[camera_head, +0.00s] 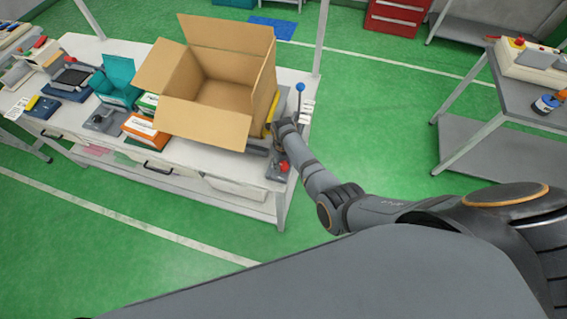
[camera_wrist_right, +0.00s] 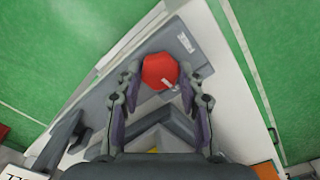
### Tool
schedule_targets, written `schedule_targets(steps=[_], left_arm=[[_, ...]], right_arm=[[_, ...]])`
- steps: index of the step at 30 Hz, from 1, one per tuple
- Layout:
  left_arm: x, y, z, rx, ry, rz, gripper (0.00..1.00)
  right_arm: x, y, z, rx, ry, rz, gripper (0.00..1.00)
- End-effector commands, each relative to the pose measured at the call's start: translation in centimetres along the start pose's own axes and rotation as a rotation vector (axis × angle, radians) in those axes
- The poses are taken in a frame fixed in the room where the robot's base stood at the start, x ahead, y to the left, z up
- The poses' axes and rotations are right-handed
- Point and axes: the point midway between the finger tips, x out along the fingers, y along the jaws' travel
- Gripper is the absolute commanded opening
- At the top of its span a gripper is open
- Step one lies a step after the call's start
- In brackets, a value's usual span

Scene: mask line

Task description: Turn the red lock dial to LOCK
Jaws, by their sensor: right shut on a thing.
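The red lock dial (camera_head: 284,166) sits on a grey base (camera_head: 274,173) at the front right corner of the white workbench. In the right wrist view the red dial (camera_wrist_right: 158,69) lies between the fingertips of my right gripper (camera_wrist_right: 160,76), which is shut on it. A small pale mark shows on the dial's near edge. The dial's lettering is too small to read. In the head view the right gripper (camera_head: 279,148) is partly hidden by its own wrist, just behind the dial. My left gripper is not in view.
A large open cardboard box (camera_head: 205,122) stands on the bench left of my right gripper. A blue-knobbed lever (camera_head: 300,88) stands behind my wrist. An orange-white box (camera_head: 146,130) and teal bin (camera_head: 117,80) are further left. A grey side table (camera_head: 508,85) stands at right.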

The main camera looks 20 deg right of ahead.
Motion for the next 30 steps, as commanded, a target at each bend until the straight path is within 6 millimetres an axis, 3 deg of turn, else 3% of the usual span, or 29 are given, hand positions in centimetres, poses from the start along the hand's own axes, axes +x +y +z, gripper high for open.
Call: schedule_targets(steps=[23,24,28,30], left_arm=[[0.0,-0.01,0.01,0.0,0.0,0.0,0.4],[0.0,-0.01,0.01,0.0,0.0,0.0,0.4],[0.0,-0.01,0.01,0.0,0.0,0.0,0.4],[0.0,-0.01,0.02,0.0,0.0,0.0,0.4]], right_arm=[[0.01,-0.01,0.0,0.09,0.0,0.0,0.07],[0.01,-0.01,0.0,0.09,0.0,0.0,0.44],[0.0,-0.01,0.0,0.089,0.0,0.0,0.61],[0.0,-0.01,0.0,0.089,0.0,0.0,0.62]])
